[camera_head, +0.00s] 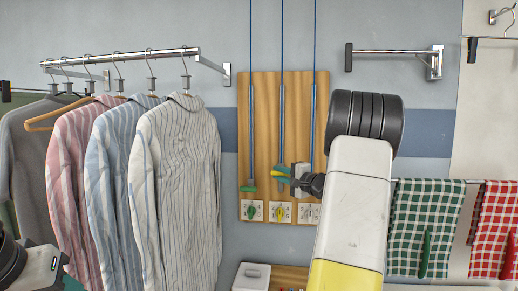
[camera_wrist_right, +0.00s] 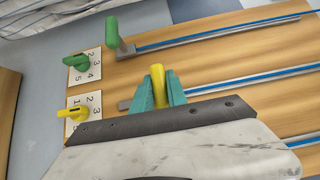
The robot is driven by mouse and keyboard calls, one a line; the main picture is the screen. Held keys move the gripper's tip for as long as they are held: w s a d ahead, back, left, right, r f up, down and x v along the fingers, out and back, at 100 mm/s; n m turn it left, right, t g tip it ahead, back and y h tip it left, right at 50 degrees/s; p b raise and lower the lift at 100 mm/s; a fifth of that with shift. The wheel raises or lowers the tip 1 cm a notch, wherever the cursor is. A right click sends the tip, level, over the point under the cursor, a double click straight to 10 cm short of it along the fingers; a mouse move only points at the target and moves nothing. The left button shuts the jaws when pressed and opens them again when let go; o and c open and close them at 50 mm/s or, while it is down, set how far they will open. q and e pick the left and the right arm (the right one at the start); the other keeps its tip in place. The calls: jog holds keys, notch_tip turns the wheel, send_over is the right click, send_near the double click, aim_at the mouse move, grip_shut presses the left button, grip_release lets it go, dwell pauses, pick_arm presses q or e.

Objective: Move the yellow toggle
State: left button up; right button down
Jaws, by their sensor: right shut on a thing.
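The yellow toggle (camera_wrist_right: 158,77) stands out from the middle metal rail on the wooden board (camera_wrist_right: 205,40). My right gripper (camera_head: 288,175) is at the board with its teal fingers on both sides of this toggle, shut on it. In the head view the gripper mostly hides the toggle. A separate yellow knob (camera_head: 280,212) sits on a numbered card below the middle rail; it also shows in the wrist view (camera_wrist_right: 72,113). My left gripper is not in view; only part of that arm shows at the lower left.
A green toggle (camera_head: 249,188) is on the left rail, above a green knob (camera_head: 253,212). Striped shirts (camera_head: 182,160) hang at left. Checked cloths (camera_head: 425,215) hang at right. An empty wall bar (camera_head: 395,51) is above them. My right arm covers part of the board's right side.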

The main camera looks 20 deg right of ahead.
notch_tip(320, 180, down, 7)
jog(key=shift+f, duration=0.15)
jog(key=shift+f, duration=0.1)
jog(key=c, duration=1.3)
grip_release()
jog(key=v, duration=0.7)
jog(key=shift+s+d, duration=0.1)
jog(key=shift+s, duration=0.3)
